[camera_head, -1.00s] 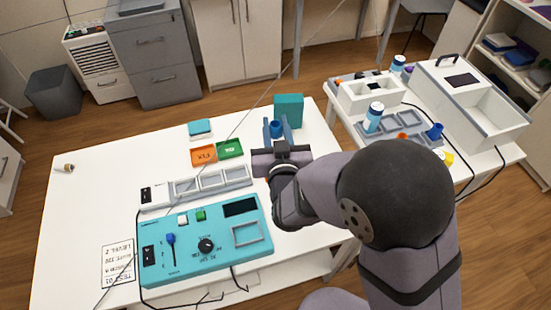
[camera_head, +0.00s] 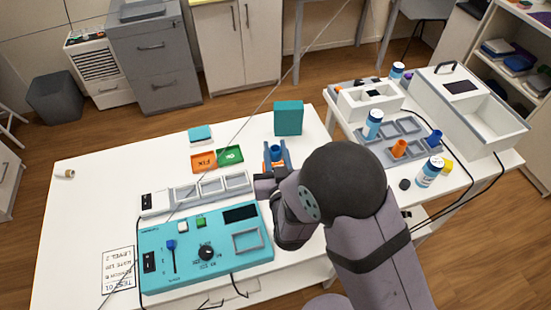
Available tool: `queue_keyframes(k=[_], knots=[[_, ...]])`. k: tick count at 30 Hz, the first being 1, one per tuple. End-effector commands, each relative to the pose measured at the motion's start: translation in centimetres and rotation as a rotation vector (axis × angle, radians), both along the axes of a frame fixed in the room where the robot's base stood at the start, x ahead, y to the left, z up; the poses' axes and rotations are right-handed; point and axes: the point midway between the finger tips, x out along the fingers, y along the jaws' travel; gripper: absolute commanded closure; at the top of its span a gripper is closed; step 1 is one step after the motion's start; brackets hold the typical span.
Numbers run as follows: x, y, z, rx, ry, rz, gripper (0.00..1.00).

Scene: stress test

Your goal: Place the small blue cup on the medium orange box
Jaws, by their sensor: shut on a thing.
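My gripper (camera_head: 275,152) is over the right part of the white table, its two blue-grey fingers on either side of a small blue cup (camera_head: 275,149). It is shut on this cup. A small orange patch (camera_head: 277,164) shows between the fingers, just nearer than the cup. It may be part of an orange box, but most of it is hidden, and I cannot tell whether the cup touches it. A flat orange tray marked FIX (camera_head: 203,162) lies to the left, beside a green tray (camera_head: 230,155).
A tall teal box (camera_head: 288,118) stands just behind my gripper. A teal control panel (camera_head: 205,248) and a grey slotted rack (camera_head: 197,193) lie nearer. On the right table, an orange cup (camera_head: 399,149) and another blue cup (camera_head: 434,138) stand at a grey tray. The white table's left is mostly clear.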

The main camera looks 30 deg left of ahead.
Motion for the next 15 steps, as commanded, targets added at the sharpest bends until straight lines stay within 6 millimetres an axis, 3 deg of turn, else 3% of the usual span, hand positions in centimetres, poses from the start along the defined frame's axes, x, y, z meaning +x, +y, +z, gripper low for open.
queue_keyframes(k=[15], knots=[[0.0,0.0,-4.0,-0.001,0.000,0.000,0.95]])
